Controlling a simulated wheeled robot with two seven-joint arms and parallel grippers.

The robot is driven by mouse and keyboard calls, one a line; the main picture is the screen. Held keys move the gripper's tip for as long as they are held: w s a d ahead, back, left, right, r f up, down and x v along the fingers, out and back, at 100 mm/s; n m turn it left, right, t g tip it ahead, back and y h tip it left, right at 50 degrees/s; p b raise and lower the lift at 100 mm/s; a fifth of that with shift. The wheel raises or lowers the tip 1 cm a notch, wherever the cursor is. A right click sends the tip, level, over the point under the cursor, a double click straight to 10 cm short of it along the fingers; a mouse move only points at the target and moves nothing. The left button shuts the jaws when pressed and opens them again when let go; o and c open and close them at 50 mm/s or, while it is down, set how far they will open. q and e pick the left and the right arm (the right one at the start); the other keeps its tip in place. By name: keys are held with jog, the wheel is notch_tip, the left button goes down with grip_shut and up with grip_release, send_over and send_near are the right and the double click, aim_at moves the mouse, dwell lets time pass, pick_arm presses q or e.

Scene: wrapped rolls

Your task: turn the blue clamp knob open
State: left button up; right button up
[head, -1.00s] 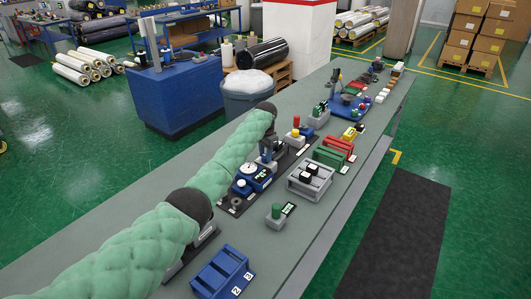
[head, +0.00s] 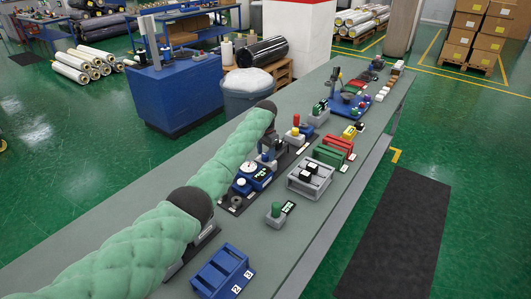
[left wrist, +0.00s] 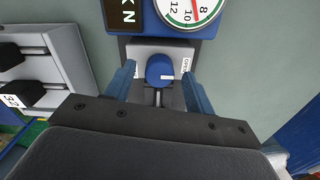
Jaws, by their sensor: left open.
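The blue clamp knob (left wrist: 160,68) has a white mark on its lower edge and sits on a grey plate with a small white label. It lies between the two blue fingers of my left gripper (left wrist: 158,85), which is open with a gap visible on both sides. In the head view my left gripper (head: 267,151) points down beside the blue gauge unit (head: 263,181); the knob is hard to make out there. The gauge's round dial (left wrist: 188,8) is above the knob in the left wrist view. My right gripper is not in view.
The grey bench (head: 180,230) carries several fixtures. A grey tray with black blocks (head: 310,178), a green knob (head: 275,212) and a blue numbered holder (head: 222,270) stand near. Red and green racks are to the right. The bench front strip is mostly clear.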

aim_at(265, 154)
pick_arm(q)
jog(key=shift+r, duration=0.1)
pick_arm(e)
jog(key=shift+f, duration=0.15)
pick_arm(q)
jog(key=shift+r+b, duration=0.35)
jog(key=shift+r, duration=0.05)
notch_tip(265, 154, up, 5)
jog(key=shift+r+b, duration=0.2)
jog(key=shift+b, duration=0.9)
jog(key=shift+r, duration=0.65)
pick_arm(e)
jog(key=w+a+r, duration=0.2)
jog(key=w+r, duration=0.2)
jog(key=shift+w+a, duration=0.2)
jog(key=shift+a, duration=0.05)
